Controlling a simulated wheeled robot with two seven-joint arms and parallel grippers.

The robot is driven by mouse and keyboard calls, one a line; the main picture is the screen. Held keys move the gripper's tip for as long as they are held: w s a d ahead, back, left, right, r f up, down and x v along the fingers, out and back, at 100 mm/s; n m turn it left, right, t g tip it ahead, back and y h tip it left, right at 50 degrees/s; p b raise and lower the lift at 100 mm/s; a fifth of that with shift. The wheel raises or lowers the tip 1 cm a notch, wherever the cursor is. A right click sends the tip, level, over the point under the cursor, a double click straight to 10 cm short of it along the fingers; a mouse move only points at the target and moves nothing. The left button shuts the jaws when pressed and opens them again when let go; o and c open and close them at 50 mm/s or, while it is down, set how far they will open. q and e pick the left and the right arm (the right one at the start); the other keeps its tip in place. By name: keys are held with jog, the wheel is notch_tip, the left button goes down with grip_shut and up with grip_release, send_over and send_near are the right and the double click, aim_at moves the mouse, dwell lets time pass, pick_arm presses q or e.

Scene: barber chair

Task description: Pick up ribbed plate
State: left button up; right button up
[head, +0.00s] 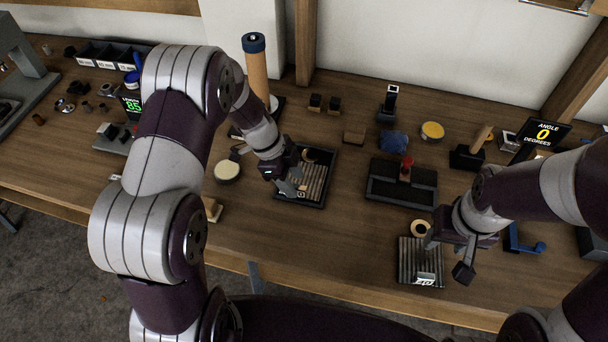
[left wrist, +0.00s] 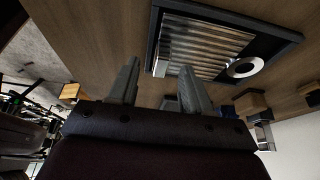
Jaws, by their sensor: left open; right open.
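A ribbed plate (head: 314,182) lies in a dark tray (head: 322,205) left of the table's middle, with a pale ring at its far end. The ribbed plate also shows in the left wrist view (left wrist: 198,48), beyond the fingertips. My left gripper (head: 289,187) is open over the tray's left side and hides part of it. In the left wrist view the left gripper (left wrist: 160,82) has nothing between its fingers. A second ribbed plate (head: 408,262) lies near the table's front edge, with a ring behind it. My right gripper (head: 448,258) is open at that plate's right side.
A black tray block (head: 397,192) with a red-topped piece stands between the two plates. A tall cylinder with a blue cap (head: 256,70) stands behind my left forearm. An angle display (head: 541,137) is at the right.

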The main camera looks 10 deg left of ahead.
pick_arm(q)
jog(key=x, duration=0.3)
jog(key=shift+w, duration=0.2)
jog(key=shift+s+r, duration=0.1)
grip_shut()
jog(key=shift+r, duration=0.15)
